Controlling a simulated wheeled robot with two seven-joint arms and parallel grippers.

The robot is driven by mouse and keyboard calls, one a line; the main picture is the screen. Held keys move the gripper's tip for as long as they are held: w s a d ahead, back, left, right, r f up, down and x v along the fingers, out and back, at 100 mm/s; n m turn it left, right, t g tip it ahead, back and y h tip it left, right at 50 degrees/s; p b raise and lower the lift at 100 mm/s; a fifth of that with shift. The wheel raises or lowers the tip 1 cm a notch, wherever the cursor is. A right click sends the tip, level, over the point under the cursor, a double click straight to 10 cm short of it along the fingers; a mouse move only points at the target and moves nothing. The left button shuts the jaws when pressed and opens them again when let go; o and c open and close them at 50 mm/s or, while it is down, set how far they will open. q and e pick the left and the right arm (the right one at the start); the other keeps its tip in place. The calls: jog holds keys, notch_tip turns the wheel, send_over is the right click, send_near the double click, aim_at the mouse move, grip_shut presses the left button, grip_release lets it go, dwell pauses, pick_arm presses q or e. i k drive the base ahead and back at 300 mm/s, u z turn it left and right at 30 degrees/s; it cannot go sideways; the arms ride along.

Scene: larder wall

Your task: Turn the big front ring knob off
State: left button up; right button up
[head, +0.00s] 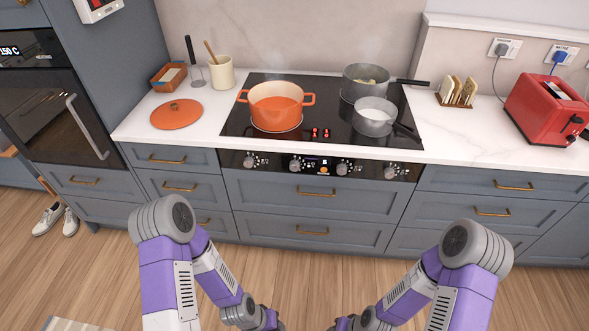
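The black control panel (271,163) runs along the front of the counter below the hob. It carries several silver knobs: a far left knob (250,161), a left-middle knob (297,165), a right-middle knob (345,168) and a far right knob (391,171). Their markings are too small to read. Red marks (315,133) glow on the front middle of the black hob (336,99). An open orange pot (277,113) stands on the hob's left. My two arms bend down at the bottom of the head view. Neither gripper shows.
A grey saucepan (372,126) stands front right on the hob, and a grey pan (364,76) back right. An orange lid (177,114) lies left of the hob. A toast rack (457,91) and red toaster (548,108) stand right. Floor before the drawers is clear.

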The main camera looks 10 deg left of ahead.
aim_at(293, 164)
jog(key=k, duration=0.65)
jog(key=u, duration=0.55)
jog(key=i, duration=1.05)
jog(key=u, duration=0.5)
